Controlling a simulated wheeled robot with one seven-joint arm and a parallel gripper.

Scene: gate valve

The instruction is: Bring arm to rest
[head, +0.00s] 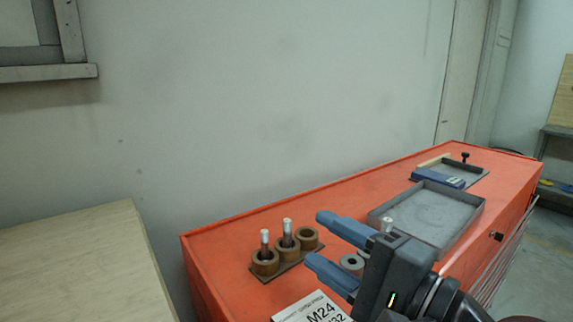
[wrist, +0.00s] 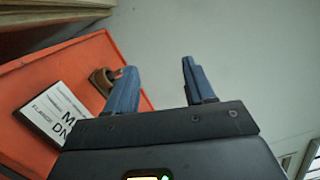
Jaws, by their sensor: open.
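My gripper (head: 317,238) is open, with its two blue fingers apart and pointing left above the orange cabinet top (head: 225,240) in the head view. Nothing shows between the fingers. In the wrist view my gripper (wrist: 158,67) has clear space and grey wall between its fingertips. My arm reaches in from the lower right of the head view and hides part of the cabinet top.
A holder with brown rings (head: 265,266) and two upright metal pins stands left of my gripper. A white M24 card (head: 312,308) lies in front. A grey tray (head: 470,215) and a blue box (head: 437,177) are farther back. A wooden table (head: 80,260) is at left.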

